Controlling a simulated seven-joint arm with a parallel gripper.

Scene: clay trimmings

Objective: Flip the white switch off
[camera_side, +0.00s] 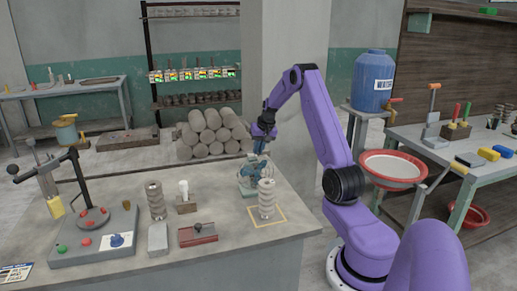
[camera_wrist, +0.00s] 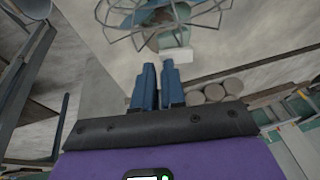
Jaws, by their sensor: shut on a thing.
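My gripper (camera_side: 258,146) is above the back of the workbench, by the top of a blue-green wire-caged fan (camera_side: 247,181). In the wrist view, its two blue fingers (camera_wrist: 158,72) are close together, and what they grip cannot be made out. The fan's cage (camera_wrist: 160,17) is beyond the fingertips, with a small white block (camera_wrist: 176,53) by its teal base. I cannot tell whether this block is the white switch. A white upright piece on a brown block (camera_side: 184,189) stands left of the fan, apart from my gripper. No switch position is readable.
A ribbed grey stack (camera_side: 266,199) stands in a yellow outline in front of the fan. Clay rolls (camera_side: 212,133) are piled behind.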

